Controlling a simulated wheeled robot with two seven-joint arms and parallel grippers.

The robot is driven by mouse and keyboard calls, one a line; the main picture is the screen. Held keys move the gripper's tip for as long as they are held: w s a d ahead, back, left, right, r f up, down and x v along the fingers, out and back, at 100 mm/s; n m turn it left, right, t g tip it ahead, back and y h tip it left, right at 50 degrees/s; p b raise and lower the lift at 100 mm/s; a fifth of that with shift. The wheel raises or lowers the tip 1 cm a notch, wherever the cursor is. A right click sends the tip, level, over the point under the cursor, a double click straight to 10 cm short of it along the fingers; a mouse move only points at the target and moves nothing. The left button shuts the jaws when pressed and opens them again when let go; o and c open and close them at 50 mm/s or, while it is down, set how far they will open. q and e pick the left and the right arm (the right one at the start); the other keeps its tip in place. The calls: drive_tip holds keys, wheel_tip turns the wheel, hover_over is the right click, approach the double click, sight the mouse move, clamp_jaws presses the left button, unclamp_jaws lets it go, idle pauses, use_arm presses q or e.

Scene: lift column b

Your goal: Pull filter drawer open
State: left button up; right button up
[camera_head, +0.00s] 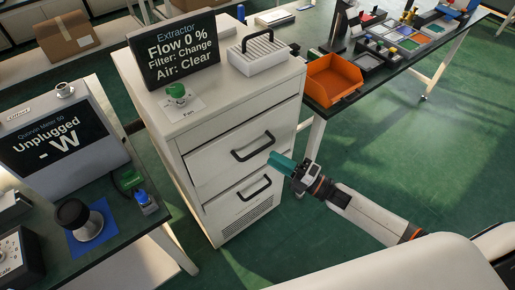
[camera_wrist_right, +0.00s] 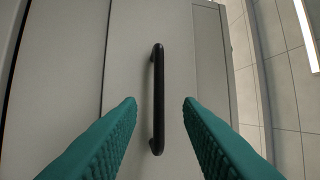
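The white extractor cabinet (camera_head: 182,152) has two front panels with black bar handles. The upper handle (camera_head: 253,146) is on the drawer front, and the lower handle (camera_head: 254,188) is on the panel above a vent grille. Both panels look closed. My right gripper (camera_head: 275,159), with teal fingers, is just in front of the cabinet, near the upper handle. In the right wrist view its fingers are open, and a black handle (camera_wrist_right: 158,100) stands in the gap between them, apart from both. Which handle this is cannot be told for certain. My left gripper is not in view.
On the cabinet are a display (camera_head: 178,50) reading "Flow 0 %, Filter: Change", a green knob (camera_head: 176,92) and a white slatted filter box (camera_head: 258,54). An orange bin (camera_head: 333,80) sits on the table to the right. A meter bench (camera_head: 113,252) stands left. Floor at right is clear.

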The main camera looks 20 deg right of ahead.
sight(259, 149)
drive_tip(key=x, duration=0.6)
drive_tip(key=shift+w+a+f, duration=0.1)
drive_tip(key=shift+w, duration=0.1)
drive_tip(key=shift+c, duration=0.2)
clamp_jaws()
